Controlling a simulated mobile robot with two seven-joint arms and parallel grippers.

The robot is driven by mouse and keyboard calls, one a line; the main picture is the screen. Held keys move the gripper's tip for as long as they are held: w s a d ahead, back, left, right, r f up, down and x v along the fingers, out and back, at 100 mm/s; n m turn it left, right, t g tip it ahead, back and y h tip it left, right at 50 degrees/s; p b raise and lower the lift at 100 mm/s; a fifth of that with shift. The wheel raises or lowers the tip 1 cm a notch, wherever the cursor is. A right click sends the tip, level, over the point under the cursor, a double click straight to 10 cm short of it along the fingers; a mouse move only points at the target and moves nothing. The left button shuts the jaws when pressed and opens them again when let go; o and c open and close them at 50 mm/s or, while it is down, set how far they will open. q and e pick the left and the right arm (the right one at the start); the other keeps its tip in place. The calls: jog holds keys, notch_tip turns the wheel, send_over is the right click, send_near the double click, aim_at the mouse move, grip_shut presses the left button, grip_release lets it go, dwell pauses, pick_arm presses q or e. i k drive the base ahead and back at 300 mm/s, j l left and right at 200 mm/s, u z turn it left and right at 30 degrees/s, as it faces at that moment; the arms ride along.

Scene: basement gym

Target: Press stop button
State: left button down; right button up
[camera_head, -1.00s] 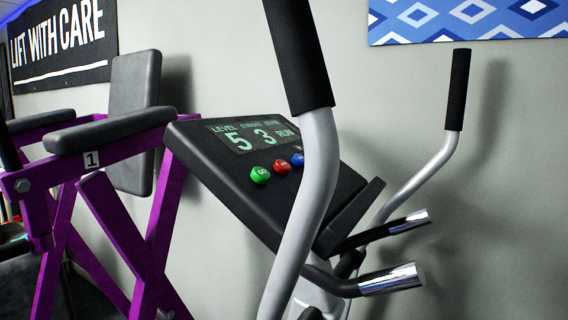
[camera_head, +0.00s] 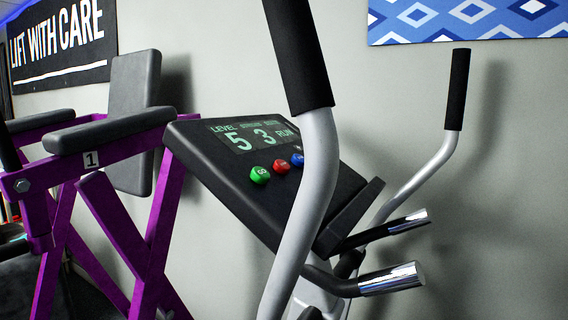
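The exercise machine's black console (camera_head: 225,185) is in the middle of the head view, tilted. Its display (camera_head: 255,134) shows "LEVEL", "5", "3" and "RUN"; some small text is too small to read. Below the display are a green button (camera_head: 260,175), a red button (camera_head: 282,166) and a blue button (camera_head: 297,159). The green one bears a mark like an "S"; the red one's mark is too small to read. The near handlebar partly covers the blue button and hides the console's right part. Neither of my grippers is in view.
The near handlebar (camera_head: 317,170) with a black grip rises in front of the console. A far handlebar (camera_head: 430,165) and two chrome-ended grips (camera_head: 390,279) stand to the right. A purple frame with black pads (camera_head: 115,130) stands at left. A grey wall (camera_head: 510,190) is behind.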

aim_at(282, 167)
jog(key=k+j, duration=0.1)
jog(key=j, duration=0.85)
jog(key=k+j, duration=0.1)
jog(key=j, duration=0.9)
jog(key=z, duration=1.95)
